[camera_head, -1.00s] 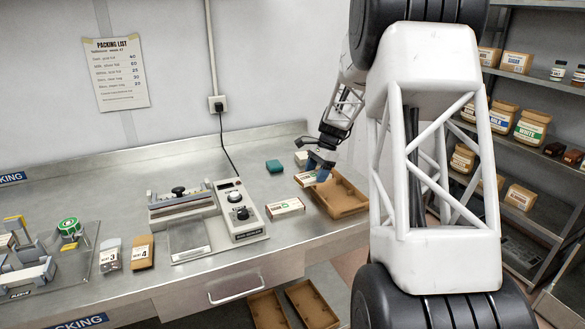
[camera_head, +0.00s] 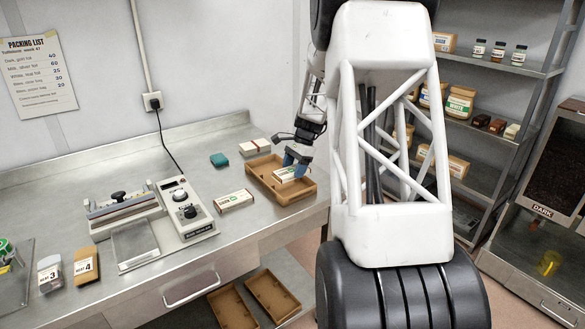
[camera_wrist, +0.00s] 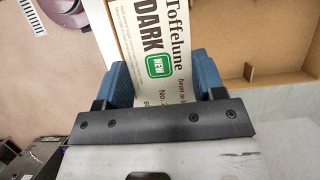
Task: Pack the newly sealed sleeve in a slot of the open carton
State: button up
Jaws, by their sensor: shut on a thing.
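My gripper (camera_head: 297,160) has blue fingers and is shut on a white sleeve (camera_head: 288,173). In the wrist view the sleeve (camera_wrist: 150,45) reads "Toffelune DARK" with a green "NEW" label, and the gripper (camera_wrist: 165,83) has a finger on each side of it. The open brown carton (camera_head: 268,191) is under the sleeve in the head view. In the wrist view the carton (camera_wrist: 251,74) shows dividers and empty room to the right of the sleeve. I cannot tell whether the sleeve's lower end is inside the carton or above it.
Another white sleeve (camera_head: 234,200) lies on the bench left of the carton. The sealer (camera_head: 188,213) stands further left. More brown cartons (camera_head: 272,294) are below the bench. Shelves stand at the right.

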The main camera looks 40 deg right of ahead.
aim_at(291, 191)
jog(key=shift+f, duration=0.15)
jog(key=shift+f, duration=2.95)
jog(key=shift+f, duration=0.25)
dwell(0.3)
jog(key=o, duration=1)
jog(key=shift+c, duration=0.2)
jog(key=shift+r, duration=0.1)
jog(key=shift+v, duration=3.8)
jog(key=shift+a, duration=0.1)
